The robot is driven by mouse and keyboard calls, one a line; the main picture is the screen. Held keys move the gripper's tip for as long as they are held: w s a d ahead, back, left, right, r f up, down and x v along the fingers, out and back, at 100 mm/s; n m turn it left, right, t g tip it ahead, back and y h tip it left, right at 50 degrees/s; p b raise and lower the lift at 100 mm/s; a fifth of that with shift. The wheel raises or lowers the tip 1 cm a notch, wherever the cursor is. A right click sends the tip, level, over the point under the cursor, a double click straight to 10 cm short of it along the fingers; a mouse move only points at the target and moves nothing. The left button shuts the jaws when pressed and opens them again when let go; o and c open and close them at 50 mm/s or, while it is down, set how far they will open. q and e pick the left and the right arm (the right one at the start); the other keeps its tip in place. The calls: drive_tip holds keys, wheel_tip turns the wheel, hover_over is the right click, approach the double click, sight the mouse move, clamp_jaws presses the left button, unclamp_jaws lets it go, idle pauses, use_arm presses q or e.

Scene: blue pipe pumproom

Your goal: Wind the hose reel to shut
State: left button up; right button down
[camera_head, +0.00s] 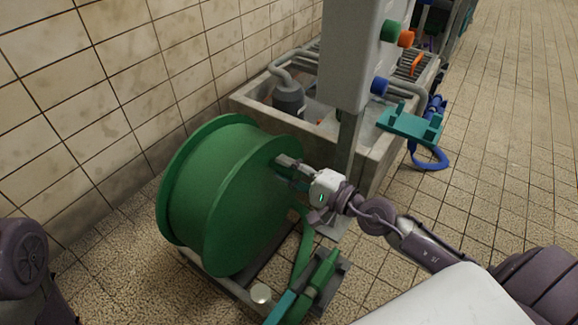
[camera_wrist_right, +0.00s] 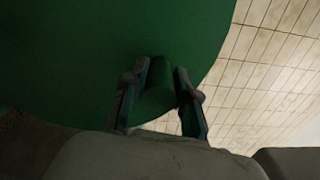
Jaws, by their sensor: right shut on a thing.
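The green hose reel (camera_head: 225,200) stands on a low frame on the tiled floor, left of centre in the head view. Its round side face (camera_wrist_right: 90,60) fills much of the right wrist view. My right gripper (camera_head: 290,168) reaches the reel's right side. In the wrist view its two fingers (camera_wrist_right: 162,95) are on either side of a short green handle (camera_wrist_right: 158,88) that stands out from the face, and are shut on it. The handle is mostly hidden by the fingers in the head view. My left gripper is not in view.
A concrete trough (camera_head: 375,165) with a grey pump (camera_head: 288,98) stands behind the reel. A grey control box (camera_head: 350,50) with coloured knobs rises above it. A teal bracket (camera_head: 410,125) with blue hose is at its right. The tiled wall is close on the left; open floor lies right.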

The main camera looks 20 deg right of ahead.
idle(0.3)
drive_tip(key=c, duration=0.9)
unclamp_jaws()
drive_tip(key=shift+v, duration=6)
drive_tip(key=shift+c, duration=0.3)
